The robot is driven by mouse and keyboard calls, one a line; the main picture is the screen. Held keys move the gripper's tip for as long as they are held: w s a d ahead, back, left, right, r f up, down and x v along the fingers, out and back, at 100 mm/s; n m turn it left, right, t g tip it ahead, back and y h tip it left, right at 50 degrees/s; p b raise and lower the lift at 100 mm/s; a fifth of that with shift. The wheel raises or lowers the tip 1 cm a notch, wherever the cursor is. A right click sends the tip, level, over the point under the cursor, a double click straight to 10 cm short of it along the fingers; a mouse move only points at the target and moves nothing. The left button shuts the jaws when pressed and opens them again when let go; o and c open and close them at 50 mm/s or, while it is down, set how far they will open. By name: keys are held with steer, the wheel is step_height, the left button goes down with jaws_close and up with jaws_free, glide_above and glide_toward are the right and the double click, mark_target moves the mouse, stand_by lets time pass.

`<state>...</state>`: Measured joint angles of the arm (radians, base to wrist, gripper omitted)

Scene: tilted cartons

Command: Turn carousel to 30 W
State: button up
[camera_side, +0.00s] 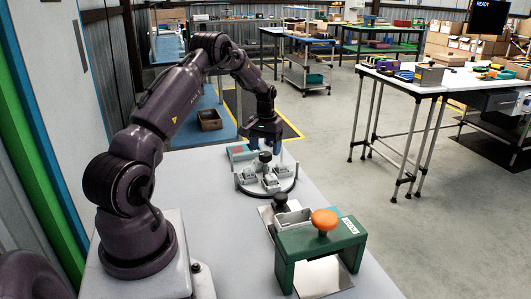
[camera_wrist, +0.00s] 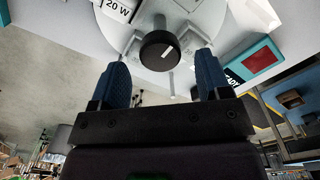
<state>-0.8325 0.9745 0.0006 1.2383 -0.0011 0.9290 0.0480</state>
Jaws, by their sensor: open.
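The carousel (camera_side: 268,189) is a pale round disc with a dark rim, carrying several grey blocks, on the grey table. A black knob (camera_side: 265,157) stands at its centre. My gripper (camera_side: 265,146) is open just above the knob. In the wrist view its blue fingers (camera_wrist: 161,66) stand to either side of the knob, with gaps between; contact is not visible.
A teal box with a red window (camera_wrist: 262,57) stands beside the carousel. A green press (camera_side: 310,251) with an orange knob (camera_side: 325,220) stands nearer the camera, with a small grey tray (camera_side: 293,219) and a black knob (camera_side: 280,202) behind it.

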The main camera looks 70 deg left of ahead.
steer(key=shift+f, duration=1.15)
steer(key=c, duration=1.3)
